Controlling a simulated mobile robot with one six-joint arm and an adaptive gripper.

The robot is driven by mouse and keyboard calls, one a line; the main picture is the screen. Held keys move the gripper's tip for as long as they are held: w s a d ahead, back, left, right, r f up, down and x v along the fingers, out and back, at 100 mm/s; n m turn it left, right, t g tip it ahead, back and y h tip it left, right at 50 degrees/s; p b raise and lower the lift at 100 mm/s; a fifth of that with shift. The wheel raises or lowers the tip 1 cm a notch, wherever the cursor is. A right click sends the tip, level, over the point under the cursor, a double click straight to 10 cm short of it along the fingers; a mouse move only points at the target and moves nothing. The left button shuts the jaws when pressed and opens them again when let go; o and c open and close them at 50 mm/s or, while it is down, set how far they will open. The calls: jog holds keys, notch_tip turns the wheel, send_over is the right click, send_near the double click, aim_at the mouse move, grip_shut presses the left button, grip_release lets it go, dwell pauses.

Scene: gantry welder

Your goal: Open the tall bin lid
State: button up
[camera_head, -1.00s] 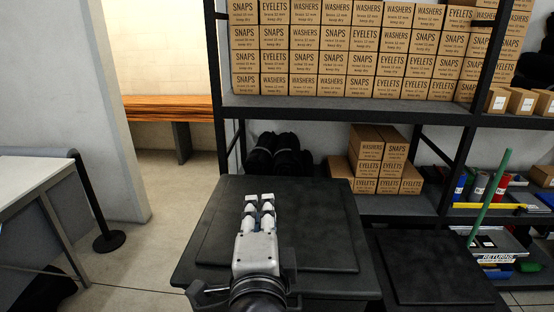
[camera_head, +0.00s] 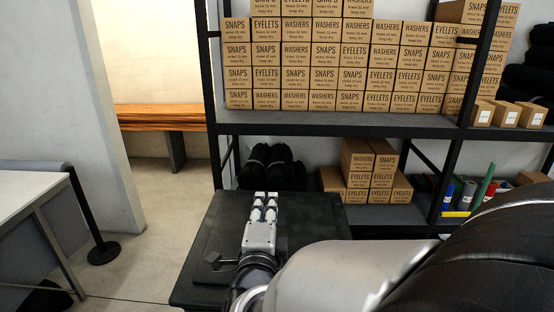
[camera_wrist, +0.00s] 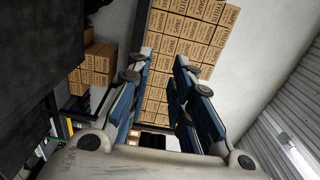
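The tall bin (camera_head: 213,229) is black with a flat, dark lid (camera_head: 318,224) that looks shut. It stands in the lower middle of the head view, its right and near parts hidden by my arm. My gripper (camera_head: 266,197) appears above the lid, its fingertips pointing toward the far edge. Whether it touches the lid I cannot tell. In the wrist view my gripper (camera_wrist: 163,55) shows two blue-and-grey fingers with a gap between them and nothing held. A large dark surface fills the wrist view's upper left; I cannot tell whether it is the bin.
A dark shelf (camera_head: 330,124) stacked with cardboard boxes (camera_head: 325,75) stands behind the bin. Black rolls (camera_head: 265,165) and more boxes (camera_head: 370,172) sit on its lower level. A black post (camera_head: 103,252) and a white table (camera_head: 25,200) stand left. Floor between them and the bin is clear.

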jog(key=w, duration=0.6)
jog(key=shift+d, duration=0.1)
jog(key=shift+c, duration=0.2)
grip_shut()
jog(key=shift+c, duration=2.1)
grip_release()
jog(key=o, duration=0.5)
jog(key=shift+c, duration=0.2)
jog(key=s, duration=1.2)
jog(key=shift+a, duration=0.2)
